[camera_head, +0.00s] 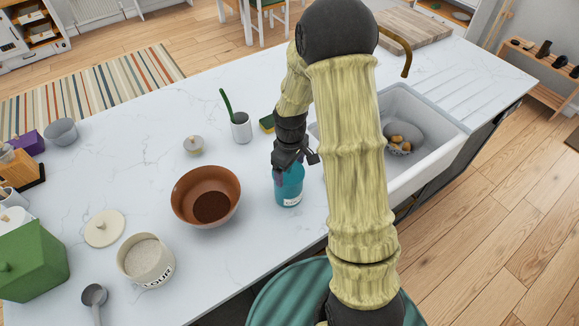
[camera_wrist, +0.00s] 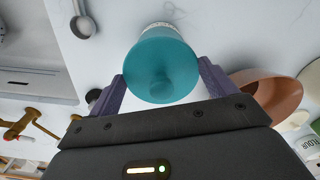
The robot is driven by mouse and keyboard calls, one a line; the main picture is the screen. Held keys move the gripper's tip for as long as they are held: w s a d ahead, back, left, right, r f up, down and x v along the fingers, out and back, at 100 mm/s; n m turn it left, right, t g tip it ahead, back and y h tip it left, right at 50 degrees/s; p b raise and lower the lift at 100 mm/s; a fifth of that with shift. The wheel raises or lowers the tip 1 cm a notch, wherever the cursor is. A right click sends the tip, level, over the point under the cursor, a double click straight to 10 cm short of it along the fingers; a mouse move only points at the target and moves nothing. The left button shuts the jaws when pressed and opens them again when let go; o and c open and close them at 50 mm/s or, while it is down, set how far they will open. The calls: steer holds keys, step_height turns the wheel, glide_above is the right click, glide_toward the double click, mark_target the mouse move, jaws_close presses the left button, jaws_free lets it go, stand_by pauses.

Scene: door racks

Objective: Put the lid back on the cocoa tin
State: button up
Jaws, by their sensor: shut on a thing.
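The teal cocoa tin (camera_head: 289,192) stands upright on the white counter, right of the brown bowl, with a pale label low on its side. In the wrist view, a round teal lid (camera_wrist: 160,82) with a knob faces the camera, and the tin's pale label shows beyond it. My gripper (camera_wrist: 162,78) has its purple fingers on opposite sides of the lid, shut on it. In the camera_head view, my gripper (camera_head: 287,172) is at the tin's top. The lid lines up with the tin, but I cannot tell whether it is fully seated.
The brown bowl (camera_head: 190,188) holds dark powder. A flour pot (camera_head: 147,270), a cream lid (camera_head: 104,228), a small knobbed item (camera_head: 193,145) and a grey cup with a green handle (camera_head: 241,128) stand nearby. The sink (camera_head: 440,130) is at right.

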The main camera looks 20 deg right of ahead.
stand_by(0.8)
steer(key=o, duration=0.8)
steer(key=shift+o, duration=0.2)
steer(key=shift+r+p, duration=2.85)
steer(key=shift+r, duration=0.65)
steer(key=shift+c, duration=0.2)
jaws_close()
